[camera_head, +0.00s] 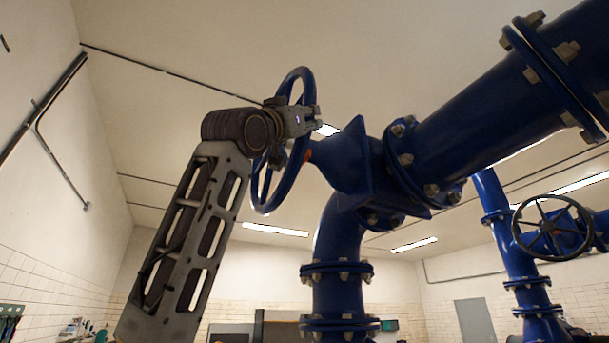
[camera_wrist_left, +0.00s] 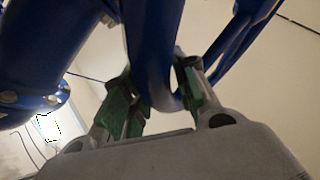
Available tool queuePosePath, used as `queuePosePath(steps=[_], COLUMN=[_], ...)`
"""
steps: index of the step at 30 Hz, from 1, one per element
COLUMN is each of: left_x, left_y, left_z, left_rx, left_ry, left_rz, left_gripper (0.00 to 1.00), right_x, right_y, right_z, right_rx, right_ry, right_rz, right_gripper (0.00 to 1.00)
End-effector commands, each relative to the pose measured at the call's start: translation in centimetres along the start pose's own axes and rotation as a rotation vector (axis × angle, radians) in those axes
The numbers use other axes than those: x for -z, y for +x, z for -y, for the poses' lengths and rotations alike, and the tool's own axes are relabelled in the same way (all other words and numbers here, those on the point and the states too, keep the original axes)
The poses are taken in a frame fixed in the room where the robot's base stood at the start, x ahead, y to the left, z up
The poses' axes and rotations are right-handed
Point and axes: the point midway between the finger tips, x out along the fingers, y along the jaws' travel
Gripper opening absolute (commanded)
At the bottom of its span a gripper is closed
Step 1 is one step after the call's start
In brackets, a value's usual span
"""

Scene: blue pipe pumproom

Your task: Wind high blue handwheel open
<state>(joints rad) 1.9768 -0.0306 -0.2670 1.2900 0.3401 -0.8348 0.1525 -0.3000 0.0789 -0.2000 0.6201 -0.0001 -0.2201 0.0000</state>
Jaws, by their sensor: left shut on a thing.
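The high blue handwheel (camera_head: 267,189) stands nearly edge-on at the left end of the blue valve body (camera_head: 345,163), high in the head view. My left gripper (camera_head: 311,117) reaches it from the left, at the upper right part of its rim. In the left wrist view, the green-padded fingers of my left gripper (camera_wrist_left: 157,92) stand on either side of a blue part of the wheel (camera_wrist_left: 153,45), shut on it. The wheel's hub is partly hidden behind my left wrist. My right gripper is in neither view.
A thick blue pipe (camera_head: 475,105) with bolted flanges runs to the upper right from the valve. A vertical blue pipe (camera_head: 338,245) drops below it. A second, dark handwheel (camera_head: 552,228) is at the far right.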

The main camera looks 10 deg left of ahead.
Motion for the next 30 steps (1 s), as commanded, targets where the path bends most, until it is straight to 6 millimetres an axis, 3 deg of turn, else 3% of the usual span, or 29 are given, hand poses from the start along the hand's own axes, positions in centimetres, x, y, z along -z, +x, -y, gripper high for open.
queuePosePath(steps=[30], left_x=[4.4], left_y=[3.1], left_z=[-0.1], left_rx=[0.13], left_ry=[-0.186], left_rz=[0.144], left_gripper=[0.0], right_x=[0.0], right_y=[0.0], right_z=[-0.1], right_rx=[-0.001], right_ry=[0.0], right_rz=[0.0], right_gripper=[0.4])
